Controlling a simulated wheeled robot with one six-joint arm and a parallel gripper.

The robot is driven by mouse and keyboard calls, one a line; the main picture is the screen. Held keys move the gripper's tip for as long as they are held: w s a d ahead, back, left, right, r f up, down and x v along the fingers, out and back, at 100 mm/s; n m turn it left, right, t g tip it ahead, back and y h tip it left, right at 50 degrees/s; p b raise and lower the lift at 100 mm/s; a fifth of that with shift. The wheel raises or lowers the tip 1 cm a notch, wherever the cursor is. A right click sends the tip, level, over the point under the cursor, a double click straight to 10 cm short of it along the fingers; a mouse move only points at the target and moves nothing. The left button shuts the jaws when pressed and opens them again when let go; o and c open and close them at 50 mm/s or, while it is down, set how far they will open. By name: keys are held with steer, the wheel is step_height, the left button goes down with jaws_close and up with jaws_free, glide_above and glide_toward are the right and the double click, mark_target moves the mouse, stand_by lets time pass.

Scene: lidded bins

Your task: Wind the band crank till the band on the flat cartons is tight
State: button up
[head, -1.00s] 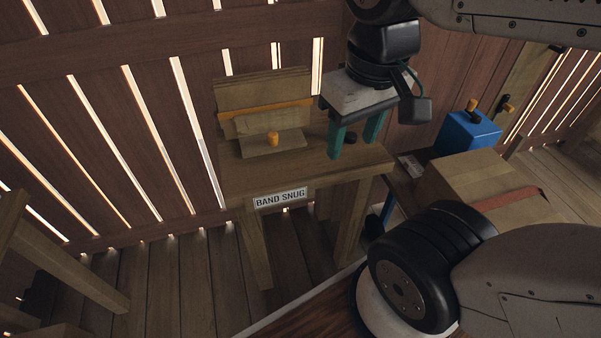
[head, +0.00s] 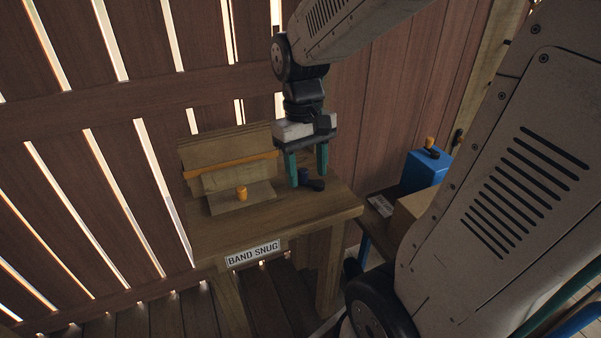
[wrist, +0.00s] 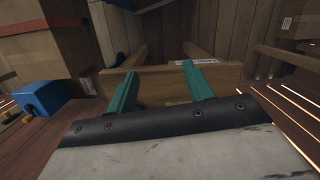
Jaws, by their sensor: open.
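The flat cartons (head: 225,146) stand on edge at the back of a wooden bench, with an orange band (head: 235,164) across them. The band looks straight; its tightness is hard to tell. The wrist view shows the open fingers (wrist: 160,67) and not the crank.
An orange peg (head: 241,193) stands on a thin plate before the cartons. The bench front carries a "BAND SNUG" label (head: 253,252). A blue box (head: 427,167) with an orange-tipped handle is to the right, near a brown carton (head: 408,215). A slatted wall stands close behind.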

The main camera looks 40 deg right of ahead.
steer(key=w+d+f+n, duration=0.3)
steer(key=w+d+f, duration=1)
steer(key=w, duration=0.2)
steer(key=n+t, duration=0.1)
steer(key=n, duration=0.2)
glide_above(303, 170)
steer(key=shift+s+a+f, duration=0.1)
steer(key=shift+s+f, duration=0.15)
steer(key=shift+s, duration=0.05)
steer(key=shift+w+r+n+t, duration=0.2)
steer(key=shift+w+n+t, duration=0.1)
steer(key=shift+t, duration=0.1)
steer(key=shift+f, duration=0.45)
step_height(303, 170, down, 7)
steer(key=c, duration=1)
